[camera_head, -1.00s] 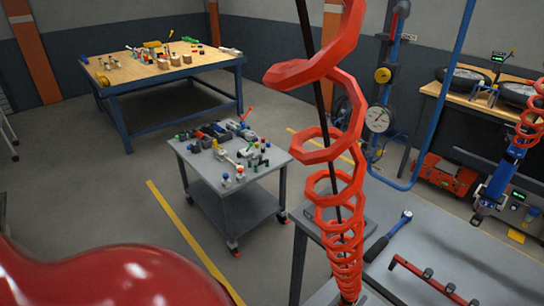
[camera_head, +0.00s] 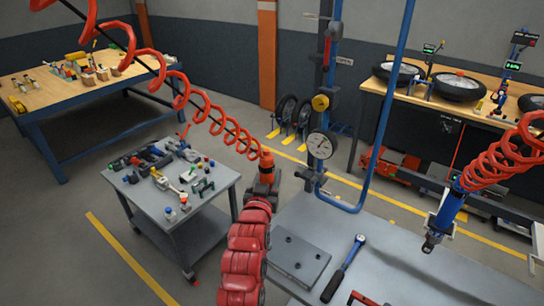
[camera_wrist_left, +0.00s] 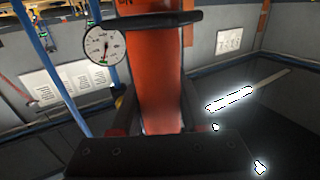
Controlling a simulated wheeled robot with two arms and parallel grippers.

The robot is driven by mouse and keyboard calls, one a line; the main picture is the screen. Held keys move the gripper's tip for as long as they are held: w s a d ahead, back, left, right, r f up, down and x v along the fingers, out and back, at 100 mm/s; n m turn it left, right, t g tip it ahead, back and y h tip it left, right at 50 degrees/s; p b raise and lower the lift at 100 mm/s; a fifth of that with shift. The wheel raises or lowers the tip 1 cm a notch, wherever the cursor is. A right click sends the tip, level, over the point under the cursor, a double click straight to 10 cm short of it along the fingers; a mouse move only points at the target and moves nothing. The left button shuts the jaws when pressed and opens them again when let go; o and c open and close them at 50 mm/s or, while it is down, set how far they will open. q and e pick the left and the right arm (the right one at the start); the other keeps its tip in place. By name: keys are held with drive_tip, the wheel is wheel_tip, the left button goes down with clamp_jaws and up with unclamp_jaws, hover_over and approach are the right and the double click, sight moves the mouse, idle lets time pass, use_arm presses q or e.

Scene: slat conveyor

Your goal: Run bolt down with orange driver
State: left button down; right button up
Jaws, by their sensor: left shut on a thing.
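The orange driver (camera_head: 266,168) hangs on a stretched red coil hose (camera_head: 190,100). My left gripper (camera_head: 262,193) is shut around its body and holds it upright near the left edge of the grey bench (camera_head: 420,265). In the left wrist view, the driver's orange body (camera_wrist_left: 152,75) stands between the two fingers (camera_wrist_left: 153,118). The driver's lower end is hidden behind the gripper and arm. A grey plate (camera_head: 300,266) with small dark bolts (camera_head: 289,240) lies on the bench, right of and nearer than the driver. My right gripper is not in view.
A blue driver (camera_head: 443,215) hangs on another red coil at right. A blue-headed wrench (camera_head: 343,268) lies beside the plate. A blue pipe with a pressure gauge (camera_head: 320,146) rises behind the bench. A grey cart (camera_head: 170,205) with tools stands at left.

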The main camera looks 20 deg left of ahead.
use_arm(q)
wheel_tip(320, 180, down, 8)
drive_tip(key=b, duration=0.3)
drive_tip(key=shift+w, duration=0.2)
idle(0.5)
drive_tip(key=shift+s, duration=0.1)
idle(0.7)
